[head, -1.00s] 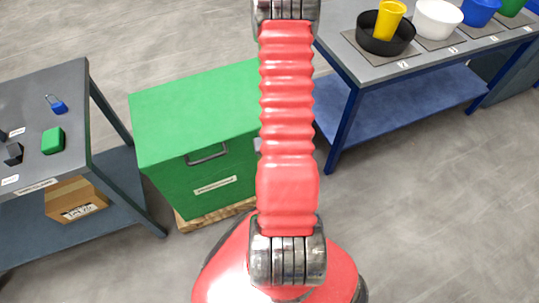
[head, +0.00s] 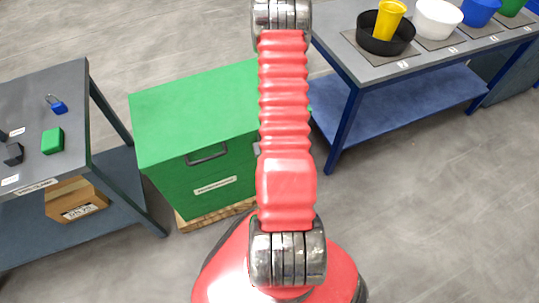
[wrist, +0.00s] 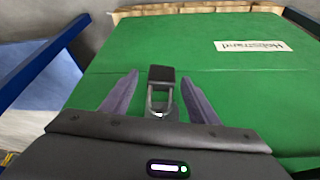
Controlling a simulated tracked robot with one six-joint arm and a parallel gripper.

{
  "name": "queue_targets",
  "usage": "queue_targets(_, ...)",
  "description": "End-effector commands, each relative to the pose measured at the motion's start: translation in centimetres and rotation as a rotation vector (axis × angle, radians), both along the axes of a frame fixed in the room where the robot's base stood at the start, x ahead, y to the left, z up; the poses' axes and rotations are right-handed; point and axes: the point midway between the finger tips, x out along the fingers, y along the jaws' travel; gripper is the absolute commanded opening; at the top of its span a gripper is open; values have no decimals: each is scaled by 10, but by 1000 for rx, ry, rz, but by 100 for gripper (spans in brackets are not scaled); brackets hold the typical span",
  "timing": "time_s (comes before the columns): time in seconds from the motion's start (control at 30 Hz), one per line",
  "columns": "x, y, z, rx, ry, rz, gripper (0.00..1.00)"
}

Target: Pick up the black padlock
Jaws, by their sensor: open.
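The black padlock (wrist: 161,74) shows in the wrist view, with its dark body toward the top of the picture and its grey shackle toward me. It is at the green chest (wrist: 225,85), near the seam line; I cannot tell how the shackle is fastened. My gripper (wrist: 158,82) is open, with one grey finger on each side of the padlock and a gap to both. In the head view my arm hides the padlock, and the green chest (head: 190,110) stands left of the arm.
A grey table (head: 75,100) at left holds a blue padlock (head: 57,105), a green block (head: 52,140) and a dark object (head: 13,153). A blue-legged bench (head: 375,75) at right carries several bowls and cups. The floor at lower right is clear.

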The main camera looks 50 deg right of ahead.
Motion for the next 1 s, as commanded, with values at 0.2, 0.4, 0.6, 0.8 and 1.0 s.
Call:
queue_targets(0.2, 2, -2, -5, -1, -1, 0, 55)
queue_targets(0.4, 2, -2, -5, -1, -1, 0, 55)
queue_targets(0.6, 2, -2, -5, -1, -1, 0, 55)
queue_targets(0.8, 2, -2, -5, -1, -1, 0, 43)
queue_targets(1.0, 2, -2, -5, 0, 0, 0, 29)
